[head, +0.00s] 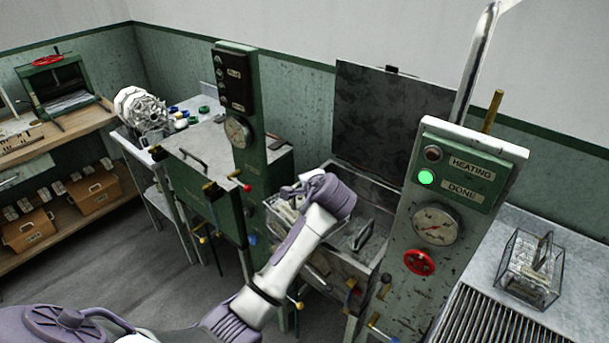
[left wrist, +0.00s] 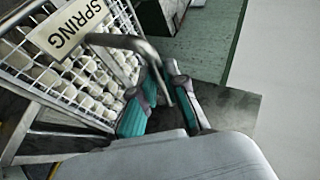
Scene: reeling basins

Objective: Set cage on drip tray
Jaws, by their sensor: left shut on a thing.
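In the left wrist view, a wire cage (left wrist: 84,82) filled with white cocoons carries a "SPRING" label. My left gripper (left wrist: 162,96), with teal finger pads, is shut on its bent metal handle (left wrist: 128,43). In the head view, my left gripper's wrist is over the open middle basin (head: 345,262); the gripper's fingers and most of the held cage are hidden behind it. A slatted metal surface, seemingly the drip tray (head: 488,318), lies at the lower right. My right gripper is not in view.
A control post (head: 440,225) with a lit green lamp at "DONE" rises between basin and slats. The basin's dark lid (head: 385,120) is raised. The slats look clear.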

